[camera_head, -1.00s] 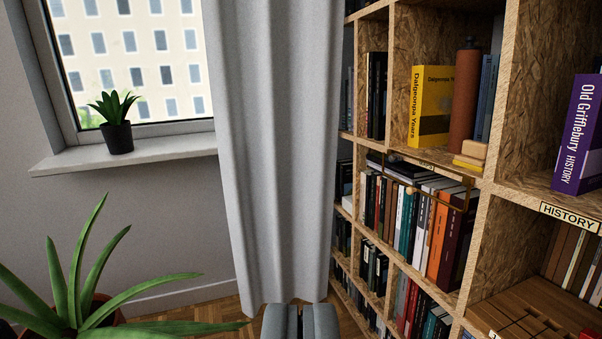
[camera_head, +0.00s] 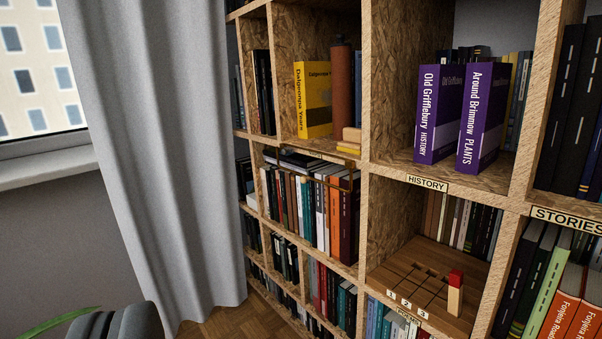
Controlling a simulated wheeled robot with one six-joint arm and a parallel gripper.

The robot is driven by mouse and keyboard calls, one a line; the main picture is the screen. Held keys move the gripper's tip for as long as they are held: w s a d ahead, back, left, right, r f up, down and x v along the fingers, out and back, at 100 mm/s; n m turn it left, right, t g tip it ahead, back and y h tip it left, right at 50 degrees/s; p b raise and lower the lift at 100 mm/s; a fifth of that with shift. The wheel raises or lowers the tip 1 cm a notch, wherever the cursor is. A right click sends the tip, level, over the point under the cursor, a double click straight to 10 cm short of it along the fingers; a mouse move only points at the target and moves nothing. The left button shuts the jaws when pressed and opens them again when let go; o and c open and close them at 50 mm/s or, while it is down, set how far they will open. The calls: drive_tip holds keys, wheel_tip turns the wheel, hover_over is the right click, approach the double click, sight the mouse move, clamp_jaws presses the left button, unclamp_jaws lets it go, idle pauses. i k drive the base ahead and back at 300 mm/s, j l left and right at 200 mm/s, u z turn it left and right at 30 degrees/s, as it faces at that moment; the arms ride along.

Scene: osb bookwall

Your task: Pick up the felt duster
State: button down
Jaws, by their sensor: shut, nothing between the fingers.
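A small block with a pale wooden top and a yellow lower layer, which looks like the felt duster (camera_head: 350,142), lies at the front edge of an upper shelf compartment. It is right of the yellow book and in front of a brown cylinder. My gripper (camera_head: 112,324) shows at the bottom left edge, its grey fingers together and empty. It is well away from the block, in front of the curtain's lower part. The lower part of my gripper is cut off by the frame.
The bookwall (camera_head: 365,200) has upright dividers between compartments. A thin brass-coloured rail (camera_head: 318,180) runs below the block's shelf. Two purple books (camera_head: 460,115) stand right of it. A slotted wooden board (camera_head: 425,285) holds a red-topped block (camera_head: 455,292). A grey curtain (camera_head: 160,150) hangs left.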

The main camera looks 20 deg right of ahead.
sight(351, 143)
drive_tip(key=i+j+z, duration=0.15)
drive_tip(key=i, duration=0.95)
